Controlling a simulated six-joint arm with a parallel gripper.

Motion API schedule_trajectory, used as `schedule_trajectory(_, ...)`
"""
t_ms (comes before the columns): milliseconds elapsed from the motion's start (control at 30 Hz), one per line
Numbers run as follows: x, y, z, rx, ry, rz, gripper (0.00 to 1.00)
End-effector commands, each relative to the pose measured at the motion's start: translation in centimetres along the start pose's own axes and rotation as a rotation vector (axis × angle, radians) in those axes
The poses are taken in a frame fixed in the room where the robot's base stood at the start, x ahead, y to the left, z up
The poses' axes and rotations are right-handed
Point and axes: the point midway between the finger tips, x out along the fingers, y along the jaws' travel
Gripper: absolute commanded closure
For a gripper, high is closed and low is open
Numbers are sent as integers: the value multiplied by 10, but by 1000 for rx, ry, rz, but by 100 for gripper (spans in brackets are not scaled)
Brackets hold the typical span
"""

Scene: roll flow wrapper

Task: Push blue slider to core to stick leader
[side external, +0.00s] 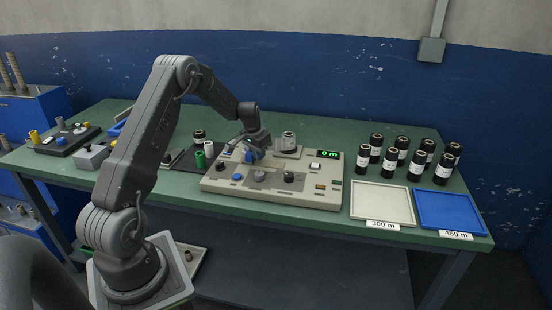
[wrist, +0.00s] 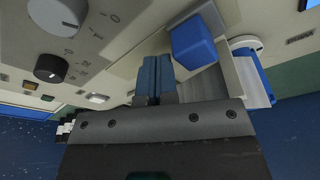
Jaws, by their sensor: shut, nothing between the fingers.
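The blue slider (wrist: 193,42) is a blue block in a grey channel in the machine's panel, on the right side of the wrist view. My gripper (wrist: 155,58) is shut and empty, with its two blue-grey fingers side by side just left of the slider; I cannot tell whether they touch it. A pale core with a blue band (wrist: 248,62) stands right of the slider, partly hidden behind the channel wall. In the side external view my gripper (side external: 257,155) is low over the left part of the machine (side external: 307,195). The leader cannot be made out clearly.
A display reading 0 m (side external: 329,154) is at the machine's back right. Several black rolls (side external: 390,160) stand behind a white tray (side external: 382,213) and a blue tray (side external: 450,221), both empty.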

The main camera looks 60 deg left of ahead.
Motion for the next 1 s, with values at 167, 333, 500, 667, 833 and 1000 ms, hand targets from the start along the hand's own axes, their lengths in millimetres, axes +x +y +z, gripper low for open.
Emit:
schedule_trajectory(167,1,7,-4,2,0,1,100)
schedule_trajectory(333,0,10,-6,1,0,0,100)
schedule_trajectory(500,-12,10,-9,1,3,-1,100)
schedule_trajectory(667,-26,10,-11,1,3,-1,100)
schedule_trajectory(833,-40,10,-14,1,2,0,100)
schedule_trajectory(1000,-54,10,-17,0,1,-1,100)
